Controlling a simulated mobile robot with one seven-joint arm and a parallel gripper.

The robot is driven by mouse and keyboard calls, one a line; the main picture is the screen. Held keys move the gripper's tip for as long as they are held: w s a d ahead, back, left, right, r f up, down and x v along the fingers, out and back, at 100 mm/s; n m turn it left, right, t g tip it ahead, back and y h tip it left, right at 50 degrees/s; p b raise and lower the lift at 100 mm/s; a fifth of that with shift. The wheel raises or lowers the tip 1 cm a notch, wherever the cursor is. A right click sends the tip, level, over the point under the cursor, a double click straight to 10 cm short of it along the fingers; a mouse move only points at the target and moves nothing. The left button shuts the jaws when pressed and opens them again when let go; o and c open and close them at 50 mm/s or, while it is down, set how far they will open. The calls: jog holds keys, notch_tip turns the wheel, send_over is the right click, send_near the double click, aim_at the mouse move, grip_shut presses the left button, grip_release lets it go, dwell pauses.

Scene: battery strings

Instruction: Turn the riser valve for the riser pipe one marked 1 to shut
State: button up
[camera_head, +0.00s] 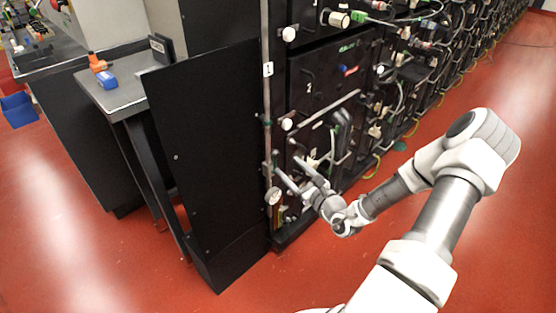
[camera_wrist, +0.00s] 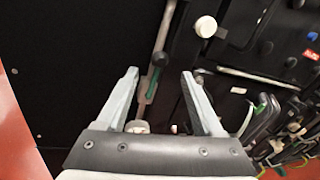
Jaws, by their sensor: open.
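The riser pipe (camera_head: 266,100) is a thin grey upright pipe with a white tag marked 1 (camera_head: 268,69), beside the black panel. In the wrist view the pipe (camera_wrist: 165,25) runs down between my fingers. A fitting with a green lever-like part (camera_wrist: 153,82), apparently the riser valve, sits on it; the lever lies roughly along the pipe. My gripper (camera_head: 287,165) is open and empty, in front of the lower pipe. In the wrist view its fingertips (camera_wrist: 160,74) stand either side of the fitting; contact cannot be told. A round pale gauge (camera_head: 272,196) shows low on the pipe.
A tall black panel (camera_head: 205,150) stands left of the pipe. Black battery cabinets (camera_head: 325,85) with white knobs, hoses and cables stand close on the right. A grey table (camera_head: 125,95) holds an orange and a blue item. Red floor (camera_head: 400,250) is open in front.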

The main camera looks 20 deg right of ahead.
aim_at(278, 156)
jog(key=w, duration=0.2)
jog(key=w+b, duration=0.1)
jog(key=w, duration=0.1)
jog(key=w+a, duration=0.1)
jog(key=w, duration=0.2)
jog(key=shift+b, duration=0.35)
grip_shut()
dwell(1.0)
